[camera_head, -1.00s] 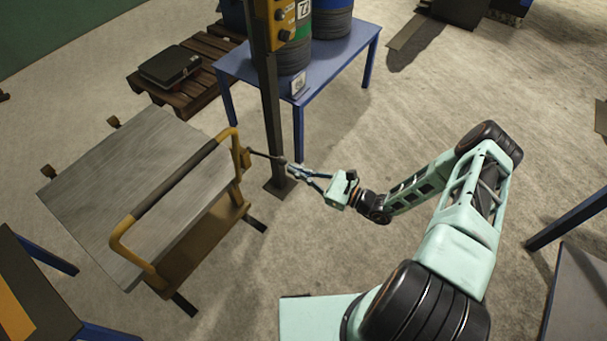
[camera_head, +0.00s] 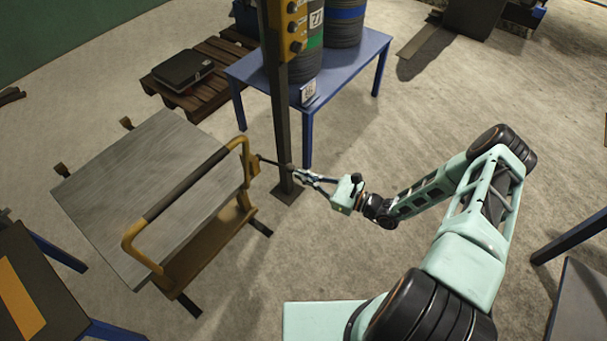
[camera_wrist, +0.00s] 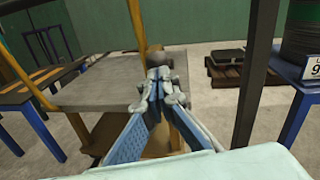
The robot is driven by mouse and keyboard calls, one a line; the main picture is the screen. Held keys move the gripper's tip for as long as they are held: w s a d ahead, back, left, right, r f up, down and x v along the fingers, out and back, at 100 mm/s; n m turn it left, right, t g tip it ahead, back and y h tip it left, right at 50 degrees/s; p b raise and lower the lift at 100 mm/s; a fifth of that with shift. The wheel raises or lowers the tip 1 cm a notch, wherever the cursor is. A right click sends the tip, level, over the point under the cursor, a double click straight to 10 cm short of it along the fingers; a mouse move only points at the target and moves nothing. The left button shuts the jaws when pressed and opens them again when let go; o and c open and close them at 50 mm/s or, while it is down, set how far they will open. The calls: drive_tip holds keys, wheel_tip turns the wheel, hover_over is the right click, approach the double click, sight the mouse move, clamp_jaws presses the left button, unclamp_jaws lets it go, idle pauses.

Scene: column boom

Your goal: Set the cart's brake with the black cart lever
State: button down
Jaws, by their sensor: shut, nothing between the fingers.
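The cart (camera_head: 140,185) has a grey flat deck and a yellow push frame with a dark grip bar. The black cart lever (camera_head: 272,161) sticks out to the right from the yellow bracket at the frame's far upright. Its end is at my fingertips in the head view. My gripper (camera_head: 298,171) is shut with nothing between its fingers, pointing left toward the lever's end. In the wrist view the closed fingertips (camera_wrist: 160,78) are in front of a dark round knob (camera_wrist: 155,56). I cannot tell whether they touch it.
A dark post (camera_head: 282,130) with a yellow control box (camera_head: 288,25) stands just behind my fingertips. A blue table (camera_head: 345,72) with drums is behind it. A pallet (camera_head: 205,90) with a black case lies at the back left. Open floor (camera_head: 300,250) is below my gripper.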

drive_tip(key=shift+w+a+r+g+h+p, duration=0.1)
drive_tip(key=shift+a+r+g+h+p, duration=0.1)
drive_tip(key=shift+r+p, duration=0.5)
drive_tip(key=shift+w+a+r+g+h+p, duration=0.1)
drive_tip(key=shift+r+h+p, duration=0.1)
drive_tip(key=shift+r+p, duration=0.5)
drive_tip(key=r+h+p, duration=0.1)
drive_tip(key=p, duration=0.2)
drive_tip(key=w+a+r+g+h+p, duration=0.1)
drive_tip(key=r+p, duration=0.1)
drive_tip(key=a+r+g+h+p, duration=0.1)
drive_tip(key=r+p, duration=0.1)
drive_tip(key=p, duration=0.1)
drive_tip(key=shift+w+a+r+m+p, duration=0.1)
drive_tip(key=shift+w+r+m+p, duration=0.05)
drive_tip(key=shift+w+m+p, duration=0.2)
drive_tip(key=w+a+r+g+h+p, duration=0.2)
drive_tip(key=w+a+r+h, duration=0.1)
drive_tip(key=w+a+r, duration=0.2)
drive_tip(key=shift+w+a+r, duration=0.15)
drive_tip(key=shift+w+a, duration=0.1)
drive_tip(key=shift+a, duration=0.75)
drive_tip(key=v, duration=1.3)
drive_tip(key=shift+w+r, duration=0.2)
drive_tip(key=shift+r, duration=0.05)
